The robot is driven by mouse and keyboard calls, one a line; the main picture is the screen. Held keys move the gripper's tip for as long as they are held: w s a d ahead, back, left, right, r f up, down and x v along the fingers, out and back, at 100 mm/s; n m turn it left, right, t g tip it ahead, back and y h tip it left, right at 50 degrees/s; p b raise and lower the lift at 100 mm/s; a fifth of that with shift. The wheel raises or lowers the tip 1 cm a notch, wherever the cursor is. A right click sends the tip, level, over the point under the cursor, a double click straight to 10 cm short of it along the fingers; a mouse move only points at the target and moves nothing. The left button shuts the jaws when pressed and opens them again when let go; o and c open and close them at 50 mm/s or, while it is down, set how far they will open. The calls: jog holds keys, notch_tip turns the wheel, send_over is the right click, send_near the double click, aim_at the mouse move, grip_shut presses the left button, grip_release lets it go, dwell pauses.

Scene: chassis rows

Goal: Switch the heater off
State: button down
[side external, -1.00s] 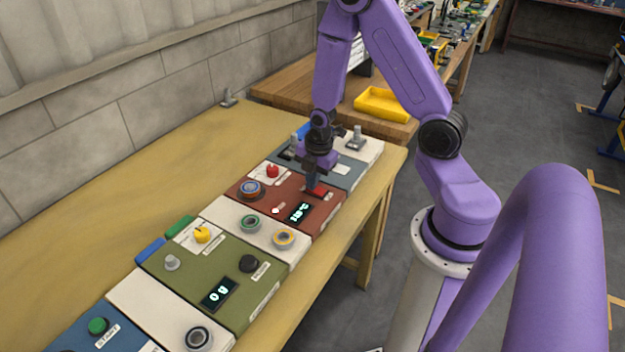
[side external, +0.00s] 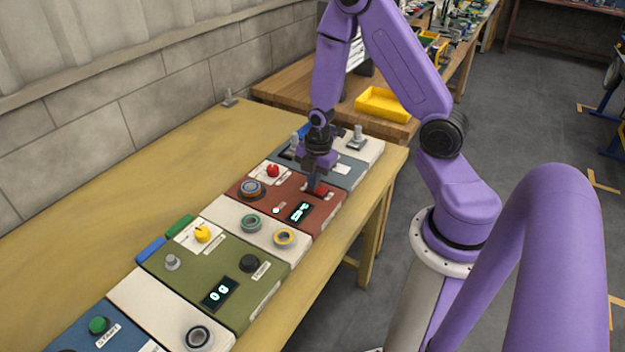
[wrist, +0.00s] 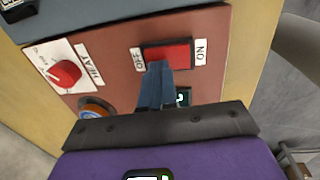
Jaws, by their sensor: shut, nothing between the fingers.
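The reddish-brown panel (side external: 290,212) carries a HEAT label and a red knob (wrist: 64,73). Its red rocker switch (wrist: 178,53) lies between an OFF label (wrist: 137,60) on the left and an ON label (wrist: 201,52) on the right in the wrist view. My gripper (wrist: 158,70) is shut and empty, fingers pointing down. Its tips are at the OFF end of the rocker and cover that end; I cannot tell if they press it. In the side view my gripper (side external: 314,187) hides part of the rocker. The lit display (side external: 300,212) is unreadable.
A cream panel with two ringed buttons (side external: 268,232) and a green panel (side external: 235,270) lie nearer the camera.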

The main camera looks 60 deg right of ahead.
aim_at(320, 190)
jog(key=shift+s, duration=0.75)
jog(key=shift+r, duration=0.15)
notch_tip(320, 190, up, 14)
jog(key=s, duration=0.2)
dwell(0.4)
jog(key=shift+w, duration=0.15)
jog(key=shift+w+d, duration=0.35)
jog(key=shift+w, duration=0.35)
jog(key=shift+f, duration=0.2)
jog(key=shift+w+f, duration=0.3)
jog(key=shift+f, duration=2)
jog(key=shift+w+f, duration=0.35)
jog(key=shift+f, duration=1.9)
jog(key=shift+w+f, duration=0.3)
jog(key=shift+f, duration=2)
